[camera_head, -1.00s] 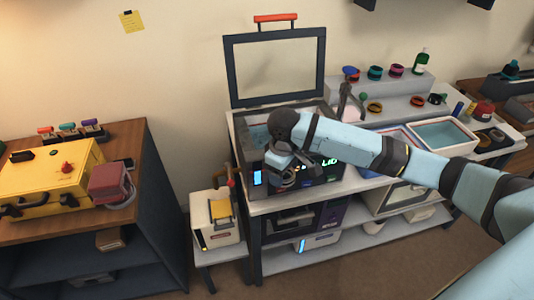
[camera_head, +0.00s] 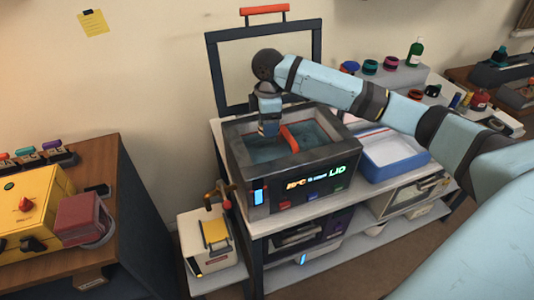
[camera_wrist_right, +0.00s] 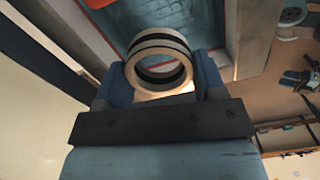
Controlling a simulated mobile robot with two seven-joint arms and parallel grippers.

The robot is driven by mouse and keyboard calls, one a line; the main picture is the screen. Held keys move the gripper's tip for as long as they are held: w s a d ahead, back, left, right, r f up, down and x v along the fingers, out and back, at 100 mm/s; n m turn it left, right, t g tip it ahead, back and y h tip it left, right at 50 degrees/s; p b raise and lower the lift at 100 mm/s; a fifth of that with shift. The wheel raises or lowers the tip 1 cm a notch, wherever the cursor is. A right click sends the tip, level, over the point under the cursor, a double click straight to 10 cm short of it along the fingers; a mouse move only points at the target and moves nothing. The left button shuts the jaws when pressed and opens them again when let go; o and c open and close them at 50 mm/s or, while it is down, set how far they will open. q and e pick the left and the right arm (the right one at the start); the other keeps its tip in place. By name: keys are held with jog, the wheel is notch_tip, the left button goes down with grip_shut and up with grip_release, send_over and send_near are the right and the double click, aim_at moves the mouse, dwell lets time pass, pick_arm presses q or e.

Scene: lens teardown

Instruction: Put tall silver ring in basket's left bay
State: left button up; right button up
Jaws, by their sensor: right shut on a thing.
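The tall silver ring (camera_wrist_right: 158,62) is pale with dark bands and sits between the fingers of my right gripper (camera_wrist_right: 160,84) in the wrist view. In the head view my right gripper (camera_head: 268,130) points down over the left part of the open bath, and the ring cannot be made out there. The basket in the bath shows an orange-red bar (camera_head: 289,139) across it, with my gripper to the left of the bar. The basket's walls are hard to tell apart from the teal interior. My left gripper is not in view.
The dark bath (camera_head: 236,172) has lit digits on its front, and its framed lid (camera_head: 212,80) stands open behind. A blue-rimmed white tray (camera_head: 395,150) is to the right. A white machine (camera_head: 208,262) stands lower left. A yellow case (camera_head: 35,215) is on the left bench.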

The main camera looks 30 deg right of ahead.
notch_tip(320, 180, down, 8)
jog(key=shift+f, duration=0.2)
notch_tip(320, 180, down, 4)
jog(key=shift+r, duration=0.1)
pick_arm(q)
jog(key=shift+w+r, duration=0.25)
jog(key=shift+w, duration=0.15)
pick_arm(e)
jog(key=o, duration=0.9)
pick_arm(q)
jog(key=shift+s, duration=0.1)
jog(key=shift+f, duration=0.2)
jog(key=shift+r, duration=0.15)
pick_arm(e)
notch_tip(320, 180, up, 12)
jog(key=shift+r, duration=0.1)
jog(key=shift+a, duration=0.1)
